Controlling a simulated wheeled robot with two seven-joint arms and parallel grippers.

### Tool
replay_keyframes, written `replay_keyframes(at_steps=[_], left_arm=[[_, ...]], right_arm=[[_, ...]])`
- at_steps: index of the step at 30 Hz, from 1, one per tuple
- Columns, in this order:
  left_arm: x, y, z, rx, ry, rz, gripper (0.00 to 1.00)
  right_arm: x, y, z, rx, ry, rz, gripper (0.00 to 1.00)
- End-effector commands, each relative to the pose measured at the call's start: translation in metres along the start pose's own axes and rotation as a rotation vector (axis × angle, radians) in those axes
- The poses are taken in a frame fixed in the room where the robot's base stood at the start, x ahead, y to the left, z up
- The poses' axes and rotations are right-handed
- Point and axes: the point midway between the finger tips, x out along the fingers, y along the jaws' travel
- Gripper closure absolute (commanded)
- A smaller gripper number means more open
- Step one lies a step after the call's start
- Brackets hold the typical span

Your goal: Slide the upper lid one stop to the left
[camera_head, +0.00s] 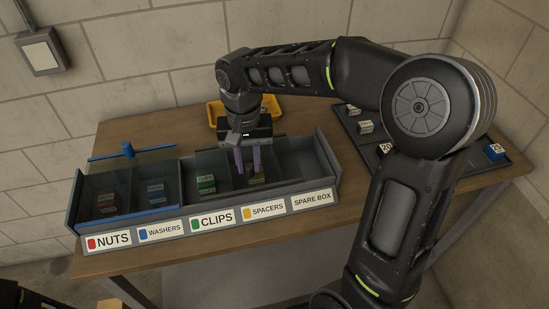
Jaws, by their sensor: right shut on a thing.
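The long grey sorting box (328,172) stands on the table, labelled nuts, washers, clips, spacers and spare box from left to right. A clear lid with a blue frame and blue knob (128,150) covers the nuts and washers compartments. A second, darker clear lid (208,168) appears to lie over clips and spacers; its edges are hard to make out. My right gripper (248,172) points down over the spacers compartment. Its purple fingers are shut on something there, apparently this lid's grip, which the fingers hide. The spare box compartment at the right looks uncovered. My left gripper is not visible.
A yellow tray (215,112) stands behind the box. A dark tray (372,152) with several small blocks, one blue (494,151), lies at the right, partly behind my right arm. Bare table (150,128) shows behind the box.

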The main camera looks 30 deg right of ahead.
Motion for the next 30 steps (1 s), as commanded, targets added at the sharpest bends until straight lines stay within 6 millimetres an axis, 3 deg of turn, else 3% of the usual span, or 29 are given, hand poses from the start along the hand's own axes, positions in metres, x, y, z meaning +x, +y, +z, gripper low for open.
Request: replay_keyframes(at_steps=[3, 6, 15, 16, 24, 30], left_arm=[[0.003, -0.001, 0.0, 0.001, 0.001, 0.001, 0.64], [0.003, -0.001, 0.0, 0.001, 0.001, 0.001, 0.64], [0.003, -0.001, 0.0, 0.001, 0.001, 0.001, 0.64], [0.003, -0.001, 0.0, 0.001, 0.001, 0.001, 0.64], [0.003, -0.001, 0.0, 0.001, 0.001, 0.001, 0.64], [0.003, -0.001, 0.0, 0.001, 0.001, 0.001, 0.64]], right_arm=[[0.0, -0.031, 0.004, -0.005, 0.003, -0.002, 1.0], [0.0, -0.043, 0.006, -0.002, 0.003, -0.002, 1.0], [-0.001, -0.045, 0.007, 0.001, 0.003, -0.002, 1.0], [-0.001, -0.045, 0.007, 0.001, 0.003, -0.002, 0.76], [-0.001, -0.045, 0.007, 0.001, 0.002, -0.001, 0.55], [-0.001, -0.045, 0.007, 0.001, 0.001, -0.001, 0.55]])
